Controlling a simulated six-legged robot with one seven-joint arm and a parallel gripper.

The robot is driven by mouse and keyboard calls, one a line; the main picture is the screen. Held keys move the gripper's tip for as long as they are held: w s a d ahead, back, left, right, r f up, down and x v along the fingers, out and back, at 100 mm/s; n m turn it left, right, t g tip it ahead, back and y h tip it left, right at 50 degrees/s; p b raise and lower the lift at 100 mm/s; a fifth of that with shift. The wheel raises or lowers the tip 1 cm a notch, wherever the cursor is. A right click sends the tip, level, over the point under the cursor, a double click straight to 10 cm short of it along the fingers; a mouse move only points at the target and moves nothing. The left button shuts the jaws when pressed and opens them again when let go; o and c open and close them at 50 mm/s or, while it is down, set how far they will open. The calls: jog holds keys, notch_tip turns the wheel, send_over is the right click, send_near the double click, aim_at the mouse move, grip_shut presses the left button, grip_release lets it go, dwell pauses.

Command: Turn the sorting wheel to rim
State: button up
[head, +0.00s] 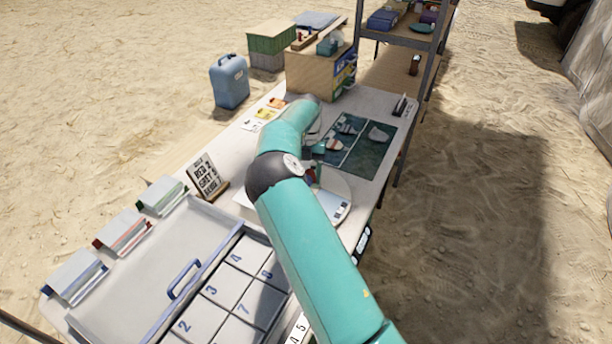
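My teal arm reaches across the table and covers much of its middle. A pale round disc (338,187), perhaps the sorting wheel, shows partly to the right of the arm. A small red, green and blue part (314,176) shows at the disc's left edge, beside my arm. My gripper (313,154) is mostly hidden behind my arm, near the disc's far side. I cannot tell whether it touches the wheel or how its fingers stand.
A dark green mat (362,158) with several pale sherds lies beyond the disc. A lettered sign (205,176) stands at left. A tray (150,270) with a blue handle and numbered compartments fill the near table. A wooden box (310,75) and shelf unit (432,60) stand at the back.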

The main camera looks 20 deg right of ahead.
jog(key=v, duration=0.7)
jog(key=shift+r, duration=0.15)
